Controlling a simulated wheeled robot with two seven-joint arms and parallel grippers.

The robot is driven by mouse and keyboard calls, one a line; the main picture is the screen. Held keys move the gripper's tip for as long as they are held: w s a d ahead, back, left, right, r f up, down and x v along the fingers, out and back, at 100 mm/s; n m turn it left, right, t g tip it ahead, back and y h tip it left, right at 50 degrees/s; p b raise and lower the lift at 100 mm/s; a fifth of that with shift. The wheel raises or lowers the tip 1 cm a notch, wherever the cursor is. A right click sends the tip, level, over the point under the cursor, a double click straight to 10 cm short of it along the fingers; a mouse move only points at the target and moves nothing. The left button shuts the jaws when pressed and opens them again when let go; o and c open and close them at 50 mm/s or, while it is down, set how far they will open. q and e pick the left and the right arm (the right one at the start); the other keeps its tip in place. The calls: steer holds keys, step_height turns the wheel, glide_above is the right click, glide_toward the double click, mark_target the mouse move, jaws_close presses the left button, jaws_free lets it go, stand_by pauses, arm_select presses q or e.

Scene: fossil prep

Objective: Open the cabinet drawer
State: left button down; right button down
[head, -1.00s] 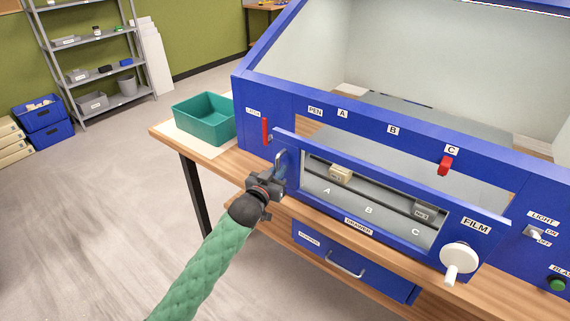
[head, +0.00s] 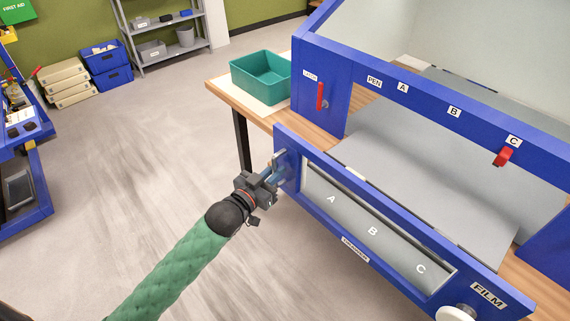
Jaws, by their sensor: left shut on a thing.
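The cabinet (head: 415,68) is a blue-framed case with pale inner walls at the right. Its long blue drawer front (head: 327,229), labelled DRAWER, has a window marked A, B and C. The front stands away from the cabinet face, with a grey surface (head: 425,165) showing behind it. My left gripper (head: 273,173) is shut on the metal handle (head: 282,160) at the left end of this front. The gripper partly hides the handle. My right gripper is not in view.
A red lever (head: 320,96) and a red slider (head: 503,156) sit on the cabinet face. A white knob (head: 455,313) is at the drawer front's lower right. A teal bin (head: 261,76) stands on the wooden table's left end. Open floor lies at the left.

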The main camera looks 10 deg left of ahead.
arm_select(q)
steer(key=shift+s+a, duration=0.3)
steer(key=shift+s, duration=0.1)
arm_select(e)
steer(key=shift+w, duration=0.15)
arm_select(q)
steer(key=c, duration=1.6)
jaws_free()
steer(key=shift+o, duration=0.2)
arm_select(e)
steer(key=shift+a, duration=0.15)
